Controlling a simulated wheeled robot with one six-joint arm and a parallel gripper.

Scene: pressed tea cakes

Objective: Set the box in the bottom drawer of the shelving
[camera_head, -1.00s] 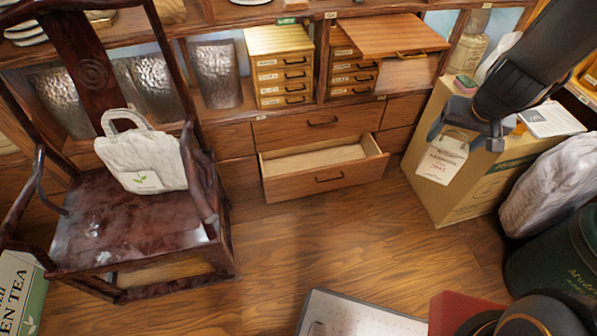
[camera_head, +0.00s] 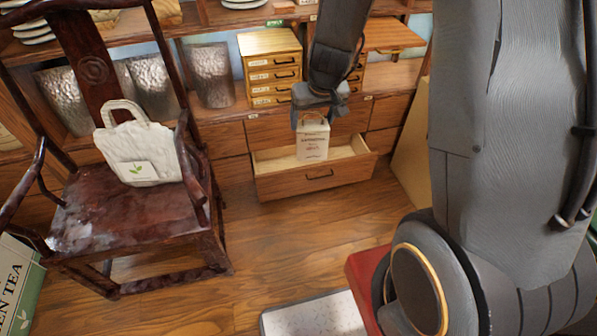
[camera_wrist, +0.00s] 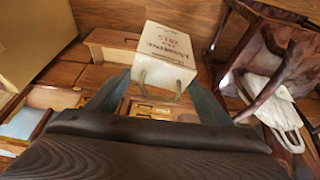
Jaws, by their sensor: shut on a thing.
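The box (camera_head: 312,143) is small and cream with printed lettering and a loop handle on top. My gripper (camera_head: 314,116) is shut on its top, and the box hangs upright. In the head view the box overlaps the open bottom drawer (camera_head: 315,179); I cannot tell whether it is above the drawer or inside its walls. The drawer is pulled out, with pale wood inside and a dark handle. In the wrist view the box (camera_wrist: 163,55) lies ahead between the two fingers of my gripper (camera_wrist: 165,92), its handle nearest.
A dark wooden chair (camera_head: 130,220) with a white cloth bag (camera_head: 140,150) stands at the left. Small drawer cabinets (camera_head: 272,68) sit on the shelving above. A large carton (camera_head: 412,150) stands right of the drawer, partly behind my arm. Open floor lies in front.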

